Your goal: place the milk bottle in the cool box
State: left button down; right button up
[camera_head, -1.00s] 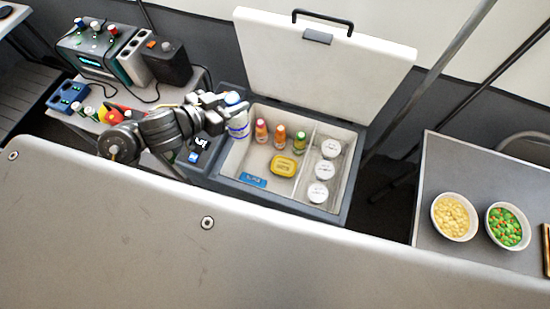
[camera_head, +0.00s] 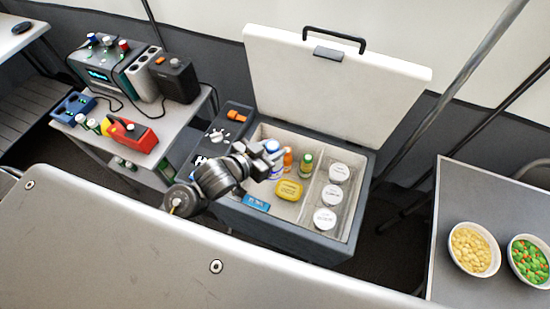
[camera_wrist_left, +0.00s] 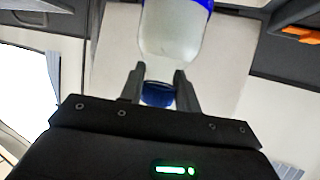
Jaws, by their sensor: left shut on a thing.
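The cool box (camera_head: 300,241) stands open with its white lid (camera_head: 340,90) raised at the back. My left gripper (camera_head: 266,156) is over the left part of the box. It is shut on the milk bottle (camera_head: 272,148), which has a blue cap. In the left wrist view the gripper's fingers (camera_wrist_left: 160,88) close around the bottle's narrow part, with the pale bottle body (camera_wrist_left: 172,35) beyond them. The gripper and bottle partly hide the inside of the box. I cannot tell whether the bottle touches the box floor. My right gripper is not in view.
Inside the box are an orange bottle (camera_head: 288,160), a green-capped bottle (camera_head: 306,166), a yellow container (camera_head: 289,190), a blue pack (camera_head: 256,203) and white-lidded tubs (camera_head: 339,173) behind a divider. A side table with a red device (camera_head: 131,134) stands left. Bowls (camera_head: 474,249) stand on a table at right.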

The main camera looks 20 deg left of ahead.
pick_arm(q)
jog(key=w+a+f, duration=0.2)
jog(key=w+f, duration=0.6)
jog(key=w, duration=0.2)
jog(key=shift+w+a, duration=0.25)
jog(key=shift+a, duration=0.15)
notch_tip(320, 180, down, 4)
jog(key=shift+w+r, duration=0.1)
jog(key=shift+r, duration=0.15)
